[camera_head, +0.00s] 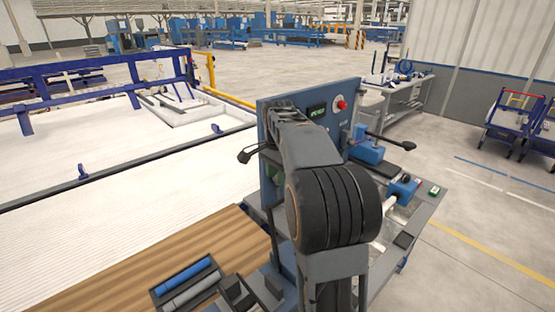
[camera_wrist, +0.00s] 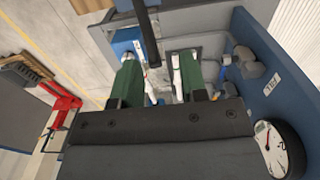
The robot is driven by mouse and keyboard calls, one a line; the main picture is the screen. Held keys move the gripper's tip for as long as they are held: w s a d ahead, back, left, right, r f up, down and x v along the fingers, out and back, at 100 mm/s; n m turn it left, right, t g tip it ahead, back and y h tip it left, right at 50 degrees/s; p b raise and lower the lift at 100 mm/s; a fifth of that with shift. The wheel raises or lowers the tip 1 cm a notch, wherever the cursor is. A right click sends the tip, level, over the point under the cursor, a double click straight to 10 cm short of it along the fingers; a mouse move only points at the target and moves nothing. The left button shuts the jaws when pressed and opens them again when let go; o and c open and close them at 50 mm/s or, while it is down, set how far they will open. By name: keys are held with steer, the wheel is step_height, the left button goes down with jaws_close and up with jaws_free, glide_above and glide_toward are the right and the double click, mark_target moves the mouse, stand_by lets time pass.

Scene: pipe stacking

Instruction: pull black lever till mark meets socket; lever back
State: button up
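My gripper (camera_wrist: 158,59) shows in the wrist view with its two green fingers apart, and no thing is clamped between them. A black lever (camera_wrist: 147,34) comes down from the top edge of that view and ends in the gap between the fingers as seen. I cannot tell whether it touches them. In the head view a black lever (camera_head: 381,139) with a dark knob sticks out to the right of the blue panel (camera_head: 270,103). My arm hides the gripper there. White pipe pieces show beside the fingers and at the bench (camera_head: 390,203). Mark and socket cannot be made out.
The panel carries a display (camera_head: 317,111) and a red button (camera_head: 341,104). Blue clamp blocks (camera_head: 403,190) stand on the grey bench. A tray with a blue pipe (camera_head: 184,275) lies at the front left. A round gauge (camera_wrist: 277,148) is close to my gripper's right side.

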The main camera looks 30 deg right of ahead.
step_height(320, 180, up, 6)
stand_by(0.4)
stand_by(0.4)
step_height(320, 180, down, 6)
steer(key=s+a+n+t, duration=0.1)
steer(key=a+n, duration=0.1)
steer(key=n, duration=0.5)
steer(key=s+a+f+n+t, duration=0.2)
steer(key=s+a+f+n, duration=0.1)
steer(key=s+a, duration=0.4)
steer(key=s+a+f+n+t, duration=0.1)
steer(key=s+a+f+n, duration=0.1)
steer(key=s+a+n, duration=0.4)
steer(key=shift+s+a+f+t, duration=0.4)
steer(key=shift+s+a, duration=0.1)
steer(key=shift+s, duration=1.15)
